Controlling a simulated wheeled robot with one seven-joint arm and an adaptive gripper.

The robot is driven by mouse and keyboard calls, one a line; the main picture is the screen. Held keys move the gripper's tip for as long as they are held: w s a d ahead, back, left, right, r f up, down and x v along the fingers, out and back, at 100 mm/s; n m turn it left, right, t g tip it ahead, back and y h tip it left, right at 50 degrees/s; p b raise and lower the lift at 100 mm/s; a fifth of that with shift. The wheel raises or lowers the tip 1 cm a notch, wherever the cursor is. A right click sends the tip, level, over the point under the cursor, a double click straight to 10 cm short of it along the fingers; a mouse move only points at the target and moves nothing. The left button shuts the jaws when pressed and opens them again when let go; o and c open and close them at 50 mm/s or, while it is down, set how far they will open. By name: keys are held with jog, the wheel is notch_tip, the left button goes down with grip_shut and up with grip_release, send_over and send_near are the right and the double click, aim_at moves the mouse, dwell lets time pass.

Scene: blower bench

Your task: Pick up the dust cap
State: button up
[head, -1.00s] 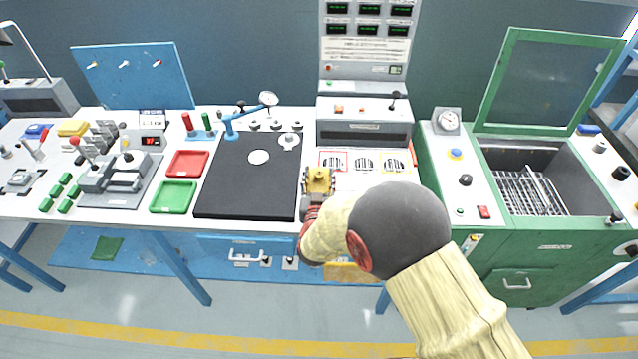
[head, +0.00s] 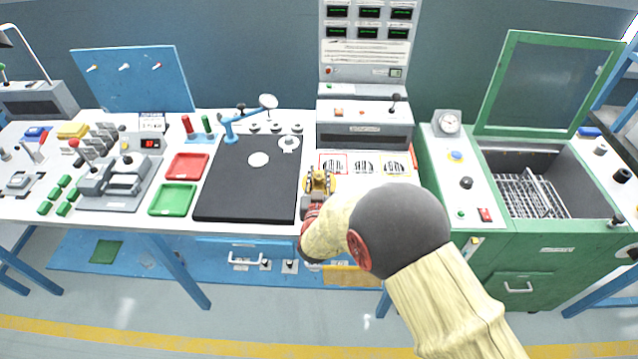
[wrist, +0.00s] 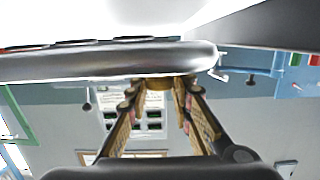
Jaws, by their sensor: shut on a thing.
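My gripper (head: 319,183) is over the front of the white bench, just right of the black mat, with yellow-brown fingers. In the wrist view my gripper (wrist: 160,90) has its two fingers shut on a small yellow-brown thing at their tips, which looks like the dust cap (wrist: 158,84). Only a small part of the dust cap shows between the fingers, and its shape is hard to make out. In the head view I cannot tell the cap apart from the yellow-brown fingers. I cannot tell whether it touches the bench.
The black mat (head: 240,190) lies left of my gripper, with a blue stand (head: 232,126) behind. Red (head: 187,166) and green (head: 173,199) trays lie farther left. A grey control unit (head: 364,124) stands behind, and a green washer cabinet (head: 545,262) on the right.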

grip_shut()
jog(key=shift+r, duration=0.15)
